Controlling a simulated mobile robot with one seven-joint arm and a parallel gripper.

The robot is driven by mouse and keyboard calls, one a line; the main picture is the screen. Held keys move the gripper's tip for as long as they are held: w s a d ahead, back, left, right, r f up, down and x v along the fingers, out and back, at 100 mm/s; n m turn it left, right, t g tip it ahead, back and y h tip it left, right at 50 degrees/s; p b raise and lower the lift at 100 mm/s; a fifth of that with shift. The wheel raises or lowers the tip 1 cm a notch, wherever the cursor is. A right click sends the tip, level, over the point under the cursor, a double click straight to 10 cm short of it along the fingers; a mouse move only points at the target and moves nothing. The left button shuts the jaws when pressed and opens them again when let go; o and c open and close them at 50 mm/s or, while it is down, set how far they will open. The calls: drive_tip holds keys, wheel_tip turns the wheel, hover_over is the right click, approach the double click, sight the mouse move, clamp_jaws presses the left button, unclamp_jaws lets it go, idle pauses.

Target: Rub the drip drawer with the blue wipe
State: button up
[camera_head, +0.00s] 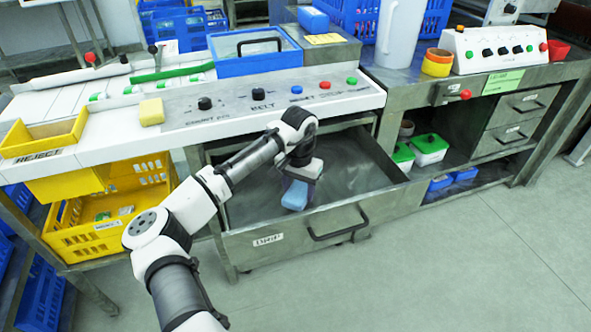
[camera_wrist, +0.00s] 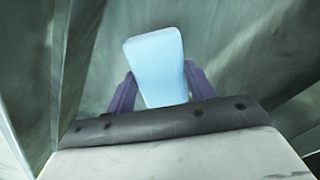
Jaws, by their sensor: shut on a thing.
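The drip drawer (camera_head: 290,243) is pulled open below the control panel, with a label and a dark handle on its front. Its grey metal floor shows smears. My gripper (camera_head: 299,190) is inside the drawer, pointing down, shut on the blue wipe (camera_head: 295,195). In the wrist view the pale blue wipe (camera_wrist: 156,66) sits between the two purple fingers of my gripper (camera_wrist: 158,90), with the drawer's metal floor and walls around it. I cannot tell whether the wipe touches the drawer floor.
The control panel (camera_head: 220,105) overhangs the drawer's back. A yellow sponge (camera_head: 151,112) and a yellow reject tray (camera_head: 43,135) are at its left. Yellow crates (camera_head: 110,220) stand left of the drawer. A lower shelf with a green-lidded tub (camera_head: 430,146) is at right. Floor in front is clear.

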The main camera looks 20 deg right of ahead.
drive_tip(key=shift+r+p, duration=2.15)
drive_tip(key=shift+r, duration=0.4)
drive_tip(key=shift+r, duration=0.1)
